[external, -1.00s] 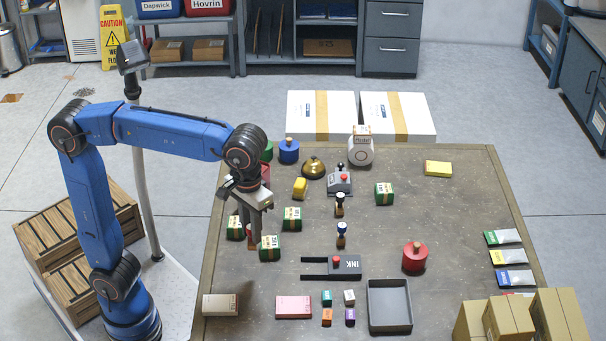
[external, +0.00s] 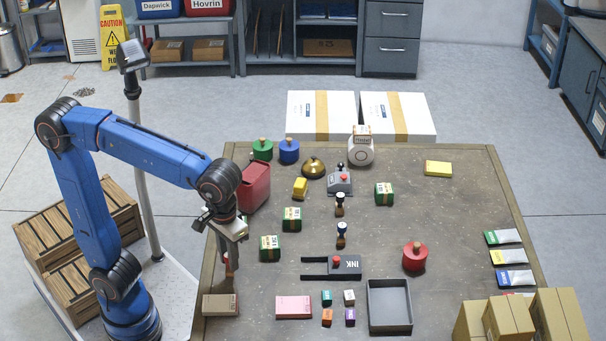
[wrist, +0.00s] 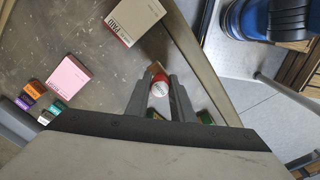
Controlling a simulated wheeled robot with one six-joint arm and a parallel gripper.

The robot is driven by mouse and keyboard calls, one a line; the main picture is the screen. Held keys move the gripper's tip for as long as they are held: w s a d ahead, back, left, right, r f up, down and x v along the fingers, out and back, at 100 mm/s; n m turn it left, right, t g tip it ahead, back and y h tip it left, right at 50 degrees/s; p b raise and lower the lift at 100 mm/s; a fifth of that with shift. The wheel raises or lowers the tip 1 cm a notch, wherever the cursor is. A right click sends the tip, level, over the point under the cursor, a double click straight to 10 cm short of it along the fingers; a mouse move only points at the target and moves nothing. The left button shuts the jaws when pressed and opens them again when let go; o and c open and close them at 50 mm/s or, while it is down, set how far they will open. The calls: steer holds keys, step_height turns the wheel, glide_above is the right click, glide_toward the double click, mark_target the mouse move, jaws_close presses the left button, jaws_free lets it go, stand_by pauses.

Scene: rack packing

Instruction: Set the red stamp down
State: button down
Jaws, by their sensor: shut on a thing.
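My gripper (external: 230,272) is shut on the red stamp, low over the left edge of the table. In the wrist view the stamp's round red knob (wrist: 159,88) sits between the two fingertips (wrist: 160,92), with part of its brown base showing beyond. In the external view the fingers mostly hide the stamp. It is just behind the beige PAID box (external: 220,305), also seen in the wrist view (wrist: 136,18). I cannot tell whether the stamp's base touches the table.
A pink box (external: 293,307) and several small coloured blocks (external: 327,317) lie along the front, beside a grey tray (external: 390,323). Green boxes (external: 270,255) stand to the right of my gripper. A red bin (external: 257,190) is behind it. The table's left edge is close.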

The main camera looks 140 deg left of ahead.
steer(key=shift+f, duration=1.45)
steer(key=shift+f, duration=0.1)
steer(key=c, duration=1.5)
jaws_free()
steer(key=shift+c, duration=0.2)
step_height(320, 180, up, 12)
steer(key=shift+r, duration=0.15)
steer(key=s+d+f+m+t, duration=0.4)
steer(key=s+d+f+m, duration=1.4)
steer(key=f, duration=0.1)
steer(key=shift+s+d+f+t, duration=0.3)
steer(key=shift+d+f+t, duration=0.05)
steer(key=shift+f+t, duration=0.05)
